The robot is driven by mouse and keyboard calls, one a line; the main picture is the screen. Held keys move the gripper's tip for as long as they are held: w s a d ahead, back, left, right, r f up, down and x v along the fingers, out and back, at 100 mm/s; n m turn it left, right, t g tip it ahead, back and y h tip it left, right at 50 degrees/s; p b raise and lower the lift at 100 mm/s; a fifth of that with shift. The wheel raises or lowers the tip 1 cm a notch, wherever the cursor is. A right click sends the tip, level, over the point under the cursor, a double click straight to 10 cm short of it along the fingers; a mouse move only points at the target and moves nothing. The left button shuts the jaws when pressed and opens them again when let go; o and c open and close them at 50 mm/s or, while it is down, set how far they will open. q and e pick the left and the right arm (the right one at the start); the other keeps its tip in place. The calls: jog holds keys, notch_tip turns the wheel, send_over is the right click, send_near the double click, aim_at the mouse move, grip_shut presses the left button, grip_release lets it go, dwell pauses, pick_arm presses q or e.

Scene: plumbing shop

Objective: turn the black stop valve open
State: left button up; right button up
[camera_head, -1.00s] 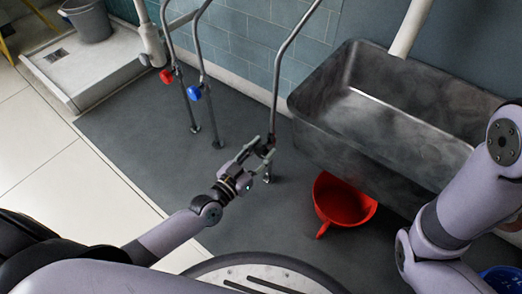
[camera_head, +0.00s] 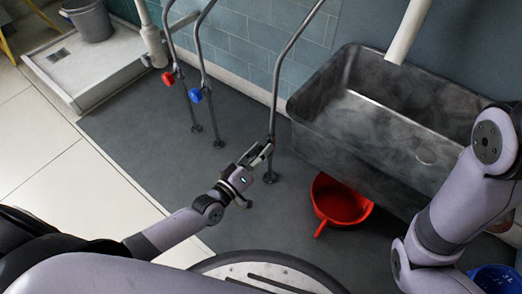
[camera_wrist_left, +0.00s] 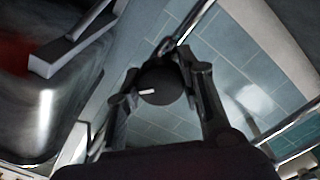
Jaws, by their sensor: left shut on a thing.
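The black stop valve shows in the left wrist view as a round black knob (camera_wrist_left: 162,88) with a short white mark, between the two fingers and on a metal pipe. In the head view the left gripper (camera_head: 260,153) is at the lower part of the rightmost pipe (camera_head: 276,95), left of the sink, and mostly hides the valve. The left gripper is shut on the knob, with one finger at each side. My right arm shows at the right edge of the head view, but its gripper is not in view.
A red valve (camera_head: 168,78) and a blue valve (camera_head: 195,95) sit on two pipes to the left. A metal sink (camera_head: 385,125) stands right of the gripper. A red bucket (camera_head: 342,205) is below it. A blue bucket (camera_head: 497,278) is at lower right.

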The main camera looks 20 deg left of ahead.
pick_arm(q)
jog(key=n, duration=0.3)
jog(key=shift+n, duration=2.1)
jog(key=shift+f, duration=0.1)
jog(key=o, duration=1.2)
jog(key=shift+s, duration=0.1)
jog(key=v, duration=1.2)
